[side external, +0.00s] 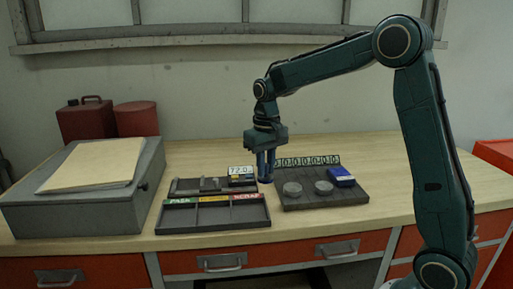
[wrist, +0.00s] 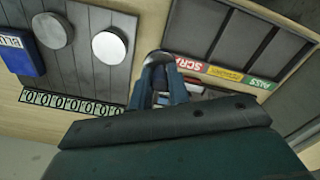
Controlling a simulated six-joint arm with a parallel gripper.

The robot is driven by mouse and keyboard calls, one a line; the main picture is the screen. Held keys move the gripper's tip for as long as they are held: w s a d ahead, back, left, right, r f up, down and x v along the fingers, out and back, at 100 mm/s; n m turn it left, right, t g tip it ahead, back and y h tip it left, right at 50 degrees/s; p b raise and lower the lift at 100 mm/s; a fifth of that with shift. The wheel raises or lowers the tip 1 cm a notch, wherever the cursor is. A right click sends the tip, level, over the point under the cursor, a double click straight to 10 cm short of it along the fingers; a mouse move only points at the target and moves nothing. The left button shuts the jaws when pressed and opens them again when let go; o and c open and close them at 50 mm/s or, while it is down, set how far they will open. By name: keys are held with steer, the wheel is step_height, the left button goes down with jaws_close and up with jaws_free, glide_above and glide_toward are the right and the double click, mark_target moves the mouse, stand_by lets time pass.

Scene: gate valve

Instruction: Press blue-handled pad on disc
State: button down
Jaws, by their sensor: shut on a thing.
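My gripper (side external: 265,168) points down, shut on the blue-handled pad; its dark blue handle (wrist: 172,74) shows between the fingers in the wrist view. The fingers hide most of the pad, and whether its underside touches anything is unclear. Two round grey discs lie on the dark ribbed board: a left one (side external: 292,189) and a right one (side external: 324,187). In the wrist view the nearer disc (wrist: 109,46) and the farther disc (wrist: 52,30) are apart from my gripper. My gripper is left of both discs in the side view.
A blue box (side external: 341,176) sits at the board's (side external: 325,201) right. A row of zero tiles (side external: 307,161) stands behind. A three-compartment tray (side external: 213,215) with PASS and SCRAP labels is at front left. A display reading 77.0 (side external: 241,171) stands close left of my gripper.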

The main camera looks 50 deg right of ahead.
step_height(320, 180, up, 4)
steer(key=f, duration=0.1)
glide_above(293, 186)
steer(key=shift+s+a+r, duration=0.1)
steer(key=shift+r, duration=0.1)
steer(key=shift+f, duration=0.15)
steer(key=shift+f, duration=2.8)
steer(key=shift+f, duration=0.6)
steer(key=shift+r, duration=0.15)
step_height(293, 186, up, 7)
stand_by(1.0)
